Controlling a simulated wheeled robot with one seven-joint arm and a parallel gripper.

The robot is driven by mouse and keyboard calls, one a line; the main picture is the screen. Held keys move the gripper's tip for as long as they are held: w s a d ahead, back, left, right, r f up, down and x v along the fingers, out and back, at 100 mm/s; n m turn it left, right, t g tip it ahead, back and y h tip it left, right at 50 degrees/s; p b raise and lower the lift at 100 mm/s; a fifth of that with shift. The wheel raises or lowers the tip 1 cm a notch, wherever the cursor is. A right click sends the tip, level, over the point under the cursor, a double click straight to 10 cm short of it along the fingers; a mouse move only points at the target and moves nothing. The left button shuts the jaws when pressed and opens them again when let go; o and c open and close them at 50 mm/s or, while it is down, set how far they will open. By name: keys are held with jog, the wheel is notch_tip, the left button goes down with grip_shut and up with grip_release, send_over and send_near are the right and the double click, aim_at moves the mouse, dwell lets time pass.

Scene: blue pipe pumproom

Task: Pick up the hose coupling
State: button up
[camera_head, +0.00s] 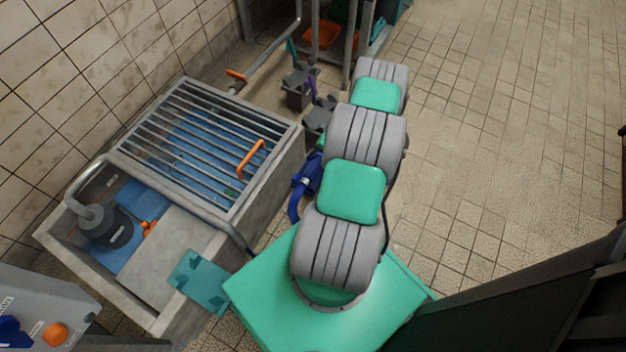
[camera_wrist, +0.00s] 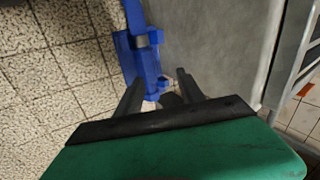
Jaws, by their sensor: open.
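A blue fitting (camera_wrist: 140,60) with a bent tube and a grey band is in the wrist view, standing against the grey side of a block. It is the likeliest hose coupling, but I cannot tell for sure. The blue fitting (camera_head: 308,178) also shows in the head view, partly behind my arm, beside the basin. My gripper (camera_wrist: 158,86) is open, its fingers pointing toward the fitting's lower end. A small dark round thing (camera_wrist: 172,99) shows between the fingers, too unclear to name. My gripper is hidden by my arm in the head view.
A concrete basin (camera_head: 190,254) with a metal grating (camera_head: 200,140) and an orange handle (camera_head: 251,159) stands left of my arm. Dark grey containers (camera_head: 298,90) and a rack (camera_head: 345,35) are beyond. The tiled floor (camera_head: 500,130) to the right is clear.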

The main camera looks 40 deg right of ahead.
jog(key=m, duration=0.1)
send_near(312, 172)
notch_tip(312, 172, down, 3)
jog(key=b+x, duration=0.2)
jog(key=x, duration=0.1)
jog(key=b+x, duration=0.2)
jog(key=x, duration=0.2)
jog(key=shift+w+a+r, duration=0.1)
jog(key=shift+w+a, duration=0.05)
jog(key=shift+w, duration=0.3)
jog(key=shift+r, duration=0.1)
jog(key=shift+c, duration=0.5)
grip_shut()
